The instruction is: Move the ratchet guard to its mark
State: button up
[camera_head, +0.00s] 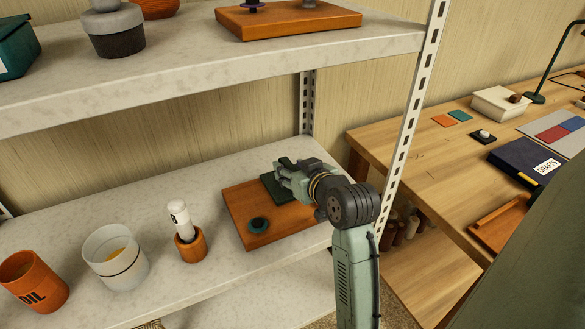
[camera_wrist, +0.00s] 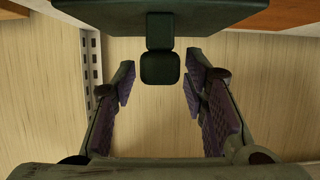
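In the wrist view a dark green body (camera_wrist: 215,14) with a short stem and rounded knob (camera_wrist: 160,68) shows at the top. My gripper (camera_head: 283,176) is at the block, reaching in from the right. In the wrist view its two purple-padded fingers (camera_wrist: 160,88) are apart, one on each side of the knob, with a gap to each. I cannot make out which spot is the mark.
A small dark teal round piece (camera_head: 258,225) sits on the board's front left. The upper shelf (camera_head: 180,65) overhangs; a perforated post (camera_head: 408,120) stands to the right.

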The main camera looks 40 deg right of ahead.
grip_shut()
dwell(0.6)
